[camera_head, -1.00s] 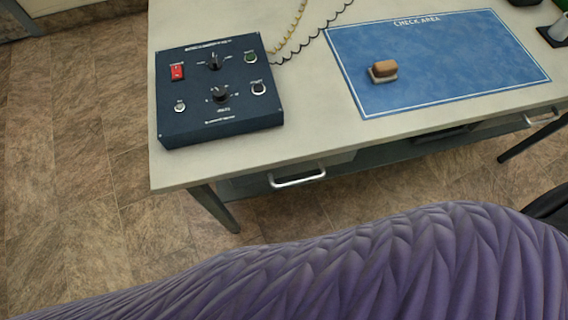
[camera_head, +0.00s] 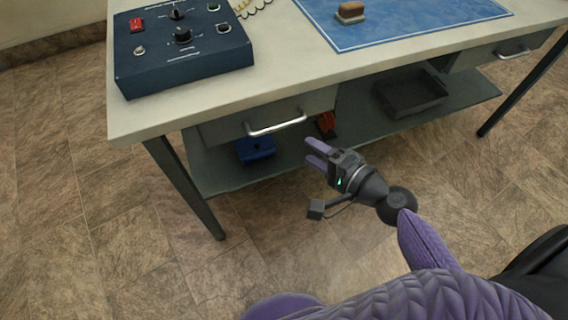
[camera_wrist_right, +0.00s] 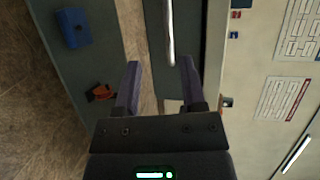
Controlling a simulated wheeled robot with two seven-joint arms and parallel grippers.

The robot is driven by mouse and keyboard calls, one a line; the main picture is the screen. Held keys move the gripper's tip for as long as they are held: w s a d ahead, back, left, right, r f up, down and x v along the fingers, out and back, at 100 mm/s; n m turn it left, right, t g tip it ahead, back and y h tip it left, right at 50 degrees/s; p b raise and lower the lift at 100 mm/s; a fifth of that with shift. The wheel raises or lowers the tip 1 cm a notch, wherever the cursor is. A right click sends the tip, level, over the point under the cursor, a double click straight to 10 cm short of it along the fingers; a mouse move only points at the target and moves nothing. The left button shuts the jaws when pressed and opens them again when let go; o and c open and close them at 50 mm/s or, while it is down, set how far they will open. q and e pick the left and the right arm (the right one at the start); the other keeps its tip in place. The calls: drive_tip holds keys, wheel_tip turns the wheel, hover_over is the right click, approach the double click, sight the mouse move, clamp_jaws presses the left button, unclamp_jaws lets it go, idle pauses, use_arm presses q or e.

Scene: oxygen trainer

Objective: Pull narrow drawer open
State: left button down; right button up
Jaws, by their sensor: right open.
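A grey drawer (camera_head: 222,130) with a silver bar handle (camera_head: 277,124) sits under the left part of the table and looks closed. A second drawer (camera_head: 482,56) with its own handle (camera_head: 514,52) is at the right; I cannot tell for sure which one is narrower. My right gripper (camera_head: 310,152) is open and empty, just right of and below the left drawer's handle. In the right wrist view the handle (camera_wrist_right: 168,30) lies ahead, in line with the gap between the open fingers (camera_wrist_right: 160,68), apparently not gripped. My left gripper is not in view.
The table (camera_head: 150,118) carries a dark control box (camera_head: 182,65) and a blue mat (camera_head: 400,24) with a brown-topped block (camera_head: 350,12). The lower shelf (camera_head: 215,172) holds a blue object (camera_head: 256,148), a red object (camera_head: 326,123) and a dark tray (camera_head: 410,95). Floor in front is free.

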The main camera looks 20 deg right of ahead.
sight(280, 128)
drive_tip(key=x, duration=0.6)
drive_tip(key=r+x, duration=0.1)
drive_tip(key=x, duration=0.3)
drive_tip(key=shift+w, duration=0.1)
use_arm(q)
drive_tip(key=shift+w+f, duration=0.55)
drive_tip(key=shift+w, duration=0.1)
use_arm(e)
drive_tip(key=shift+w+a, duration=0.1)
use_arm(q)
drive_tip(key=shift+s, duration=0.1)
use_arm(e)
drive_tip(key=c, duration=0.6)
clamp_jaws()
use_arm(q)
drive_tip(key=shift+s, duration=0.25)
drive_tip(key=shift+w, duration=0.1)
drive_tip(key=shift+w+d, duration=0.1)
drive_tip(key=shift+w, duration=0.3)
